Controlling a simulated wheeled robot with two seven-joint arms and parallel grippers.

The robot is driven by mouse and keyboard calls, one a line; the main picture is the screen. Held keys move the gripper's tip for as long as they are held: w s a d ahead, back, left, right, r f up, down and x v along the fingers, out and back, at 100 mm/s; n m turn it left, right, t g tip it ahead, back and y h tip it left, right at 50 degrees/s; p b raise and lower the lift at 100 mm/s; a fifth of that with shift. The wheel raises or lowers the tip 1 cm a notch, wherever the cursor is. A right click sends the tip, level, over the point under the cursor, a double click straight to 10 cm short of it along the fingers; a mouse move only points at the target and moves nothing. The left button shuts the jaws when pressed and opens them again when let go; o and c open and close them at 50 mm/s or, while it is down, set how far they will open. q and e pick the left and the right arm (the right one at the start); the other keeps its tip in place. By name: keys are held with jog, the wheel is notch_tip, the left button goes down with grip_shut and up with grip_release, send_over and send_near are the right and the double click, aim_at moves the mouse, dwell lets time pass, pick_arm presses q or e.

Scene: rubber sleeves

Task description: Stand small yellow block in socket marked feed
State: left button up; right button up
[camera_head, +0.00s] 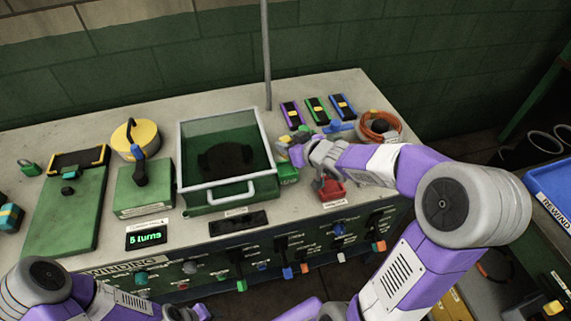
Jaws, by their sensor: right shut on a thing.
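My right gripper (290,151) is low over the bench, just right of the green tray. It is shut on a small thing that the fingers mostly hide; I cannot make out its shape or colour. A row of small coloured blocks or knobs, including blue and orange ones, runs along the bench's front panel (262,262). The small labels there are too blurred to read, so I cannot tell the feed socket. I cannot single out a small yellow block for certain. My left arm lies at the bottom left; its gripper (190,313) is cut by the lower edge.
A deep green tray (229,193) stands mid-bench. A red block (331,190), a green block (288,174) and an orange coil (381,127) are near my right gripper. A thin upright pole (266,55) rises behind. A blue rewind bin (552,187) is at the right.

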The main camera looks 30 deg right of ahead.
notch_tip(320, 180, down, 7)
jog(key=b, duration=0.4)
jog(key=shift+f+b, duration=0.2)
jog(key=shift+b, duration=0.1)
jog(key=shift+r, duration=0.1)
jog(key=o, duration=0.6)
jog(key=shift+f, duration=0.25)
jog(key=o, duration=0.4)
jog(key=shift+o, duration=0.2)
jog(key=shift+r, duration=0.1)
